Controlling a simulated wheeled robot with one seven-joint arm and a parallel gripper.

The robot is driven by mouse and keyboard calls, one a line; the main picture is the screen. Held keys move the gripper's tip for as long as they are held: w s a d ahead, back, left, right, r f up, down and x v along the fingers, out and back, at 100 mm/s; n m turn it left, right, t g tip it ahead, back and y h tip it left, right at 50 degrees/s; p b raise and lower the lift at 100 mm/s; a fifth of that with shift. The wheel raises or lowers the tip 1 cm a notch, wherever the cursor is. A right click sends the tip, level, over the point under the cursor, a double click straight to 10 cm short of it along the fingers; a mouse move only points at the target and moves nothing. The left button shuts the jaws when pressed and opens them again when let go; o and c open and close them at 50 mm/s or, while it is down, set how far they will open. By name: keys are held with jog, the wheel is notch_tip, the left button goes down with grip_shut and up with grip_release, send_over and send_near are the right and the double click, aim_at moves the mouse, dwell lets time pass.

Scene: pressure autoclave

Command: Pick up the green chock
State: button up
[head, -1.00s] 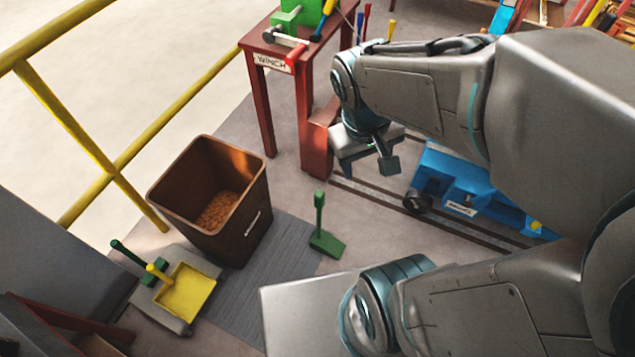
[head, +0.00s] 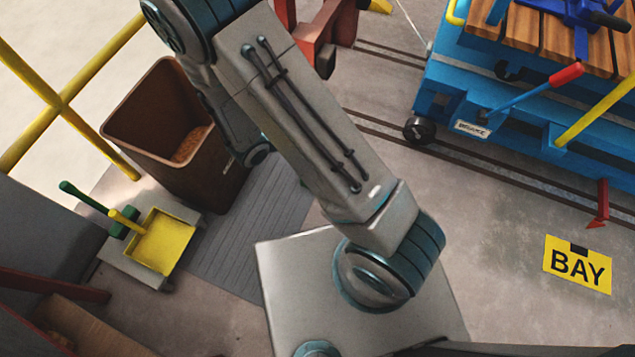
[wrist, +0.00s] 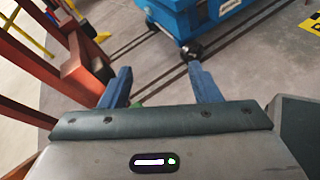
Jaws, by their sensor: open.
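The green chock is hidden behind my arm in the head view. In the wrist view a small green patch (wrist: 137,103), probably part of the chock, shows low beside the left finger, mostly hidden by the gripper body. My gripper (wrist: 159,68) is open in the wrist view, with its two blue fingers wide apart and nothing held between them. I cannot tell how far above the floor it is. My gripper is not visible in the head view.
A brown bin (head: 150,120) stands left of my arm. A yellow dustpan (head: 165,243) and a green-handled tool (head: 85,197) lie nearby. A blue cart (head: 450,90) on floor rails is at right; it also shows in the wrist view (wrist: 215,12).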

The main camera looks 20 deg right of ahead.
jog(key=w+a+f+n+t+y+b, duration=0.1)
jog(key=a+f+n+t+y+b, duration=0.1)
jog(key=a+f+n, duration=0.3)
jog(key=w+a+f+n+t+y+b, duration=0.1)
jog(key=f+n+t+b, duration=0.15)
jog(key=f, duration=0.55)
jog(key=b+x, duration=0.3)
jog(key=x, duration=1)
jog(key=shift+w+r+b, duration=0.25)
jog(key=shift+w+b, duration=0.15)
jog(key=shift+w, duration=0.05)
jog(key=shift+a, duration=0.2)
grip_shut()
jog(key=shift+r, duration=0.1)
